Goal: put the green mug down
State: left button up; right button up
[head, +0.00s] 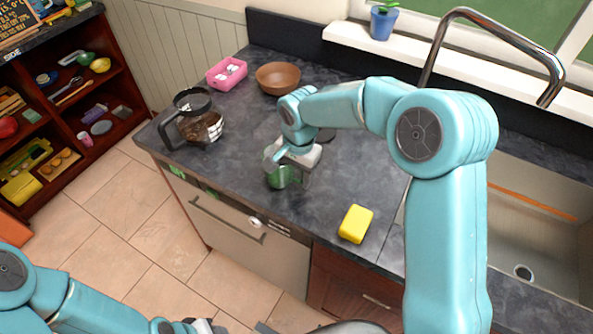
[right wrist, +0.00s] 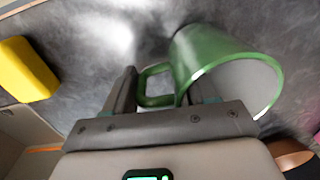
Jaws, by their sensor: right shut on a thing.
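The green mug (head: 277,178) is in my right gripper (head: 297,168), over the dark counter (head: 325,205) near its front edge. In the right wrist view, the mug (right wrist: 200,55) shows its pale inside and its handle, and my right gripper (right wrist: 160,92) is shut on the handle. I cannot tell whether the mug's base touches the counter. My left gripper (head: 203,326) is at the bottom edge of the head view, away from the counter and partly cut off; its jaws do not show clearly.
A yellow sponge (head: 355,224) lies right of the mug. A glass coffee pot (head: 197,124) stands left, with a pink container (head: 227,73) and brown bowl (head: 278,78) behind. The sink (head: 530,220) is at right.

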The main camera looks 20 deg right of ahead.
jog(key=shift+f, duration=0.15)
jog(key=o, duration=1.5)
jog(key=shift+r, duration=0.75)
jog(key=r, duration=1.1)
jog(key=shift+s+d+b, duration=0.1)
jog(key=shift+s+b, duration=0.15)
jog(key=shift+b, duration=0.15)
